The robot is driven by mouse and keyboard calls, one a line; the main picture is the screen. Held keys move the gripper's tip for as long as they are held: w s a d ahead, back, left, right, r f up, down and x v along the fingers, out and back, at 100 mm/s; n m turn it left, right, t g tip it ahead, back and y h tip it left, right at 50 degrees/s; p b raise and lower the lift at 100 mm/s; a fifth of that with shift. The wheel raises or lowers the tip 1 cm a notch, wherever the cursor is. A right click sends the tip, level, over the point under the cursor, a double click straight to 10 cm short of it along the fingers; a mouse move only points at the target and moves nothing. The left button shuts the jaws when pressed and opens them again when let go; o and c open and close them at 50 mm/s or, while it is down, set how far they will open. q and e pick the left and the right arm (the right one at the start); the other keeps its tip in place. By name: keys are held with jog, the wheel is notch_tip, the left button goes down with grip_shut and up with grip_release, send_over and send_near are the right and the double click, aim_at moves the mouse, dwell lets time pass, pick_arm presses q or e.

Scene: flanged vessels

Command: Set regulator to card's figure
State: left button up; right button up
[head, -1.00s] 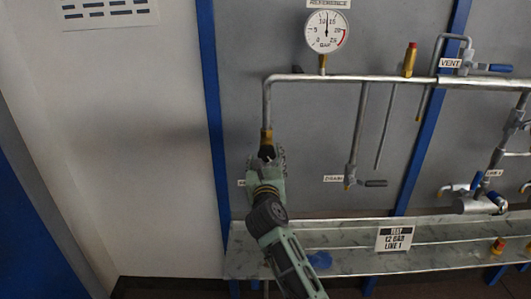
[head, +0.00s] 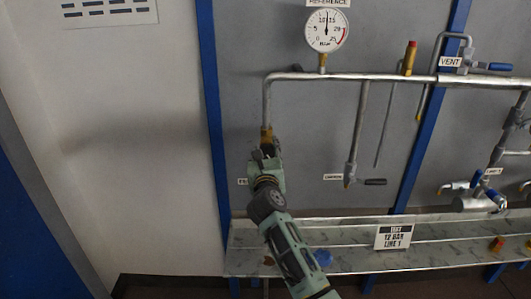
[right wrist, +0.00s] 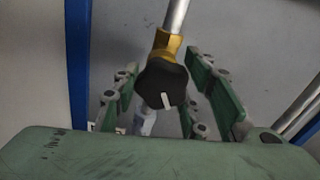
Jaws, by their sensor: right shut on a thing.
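The regulator is a black knob (right wrist: 163,84) with a white mark, below a brass fitting (right wrist: 166,43) on a vertical pipe. My right gripper (head: 264,152) is shut on the knob from below, one finger on each side in the right wrist view. In the head view the gripper mostly hides the knob. The card (head: 394,237) on the bench reads TEST, 12 BAR, LINE 1. The round reference gauge (head: 326,30) has a needle pointing almost straight up, between the 10 and 15 marks; its exact reading is too small to tell. My left gripper is not in view.
A horizontal pipe (head: 375,78) runs from the regulator's riser past the gauge to the right. The metal bench (head: 350,262) lies below.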

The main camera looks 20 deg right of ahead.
jog(key=c, duration=0.4)
jog(key=shift+a+r+n+p, duration=0.1)
jog(key=shift+r+n+p, duration=0.15)
jog(key=shift+p, duration=0.4)
jog(key=shift+f+n, duration=0.1)
jog(key=shift+n, duration=0.15)
jog(key=shift+f, duration=0.15)
jog(key=o, duration=1.1)
jog(key=shift+s, duration=0.1)
jog(key=v, duration=1.2)
